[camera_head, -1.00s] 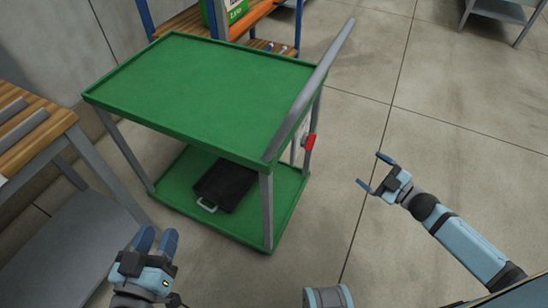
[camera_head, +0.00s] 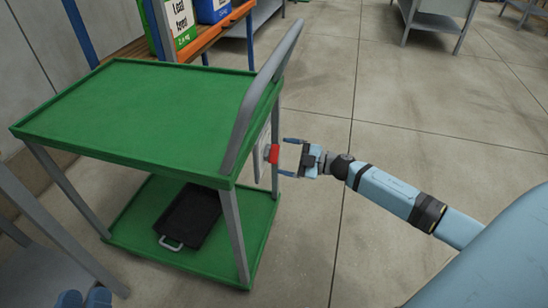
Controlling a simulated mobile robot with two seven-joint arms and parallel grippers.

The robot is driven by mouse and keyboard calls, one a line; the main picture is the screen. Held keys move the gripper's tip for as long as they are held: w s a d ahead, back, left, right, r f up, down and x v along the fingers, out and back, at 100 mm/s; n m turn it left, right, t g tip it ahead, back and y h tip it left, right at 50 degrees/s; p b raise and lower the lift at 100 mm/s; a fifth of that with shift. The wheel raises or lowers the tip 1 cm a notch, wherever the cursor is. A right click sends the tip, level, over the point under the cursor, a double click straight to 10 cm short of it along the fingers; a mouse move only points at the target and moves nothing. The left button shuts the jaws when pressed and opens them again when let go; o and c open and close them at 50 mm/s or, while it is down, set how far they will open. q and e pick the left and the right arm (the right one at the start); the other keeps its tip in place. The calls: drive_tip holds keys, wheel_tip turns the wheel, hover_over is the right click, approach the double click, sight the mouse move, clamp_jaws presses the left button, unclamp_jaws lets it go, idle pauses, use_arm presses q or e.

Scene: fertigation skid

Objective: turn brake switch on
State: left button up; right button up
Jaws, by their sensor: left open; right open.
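The green cart (camera_head: 120,110) stands at the left with a grey push handle (camera_head: 262,95) along its right end. A red switch (camera_head: 273,154) sits on a pale plate (camera_head: 262,150) on the cart's right end, below the handle. My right gripper (camera_head: 288,157) is open, pointing left at the red switch, its two fingers apart and very near it. I cannot tell whether they touch it.
A black case (camera_head: 190,216) lies on the cart's lower green shelf (camera_head: 145,240). A grey-legged bench (camera_head: 40,225) stands at the left. A shelf with boxes (camera_head: 182,20) is behind the cart.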

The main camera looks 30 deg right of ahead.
sight(275, 154)
drive_tip(key=shift+b+x, duration=0.3)
drive_tip(key=shift+x, duration=1.6)
use_arm(q)
drive_tip(key=shift+f, duration=0.65)
use_arm(e)
drive_tip(key=c, duration=0.9)
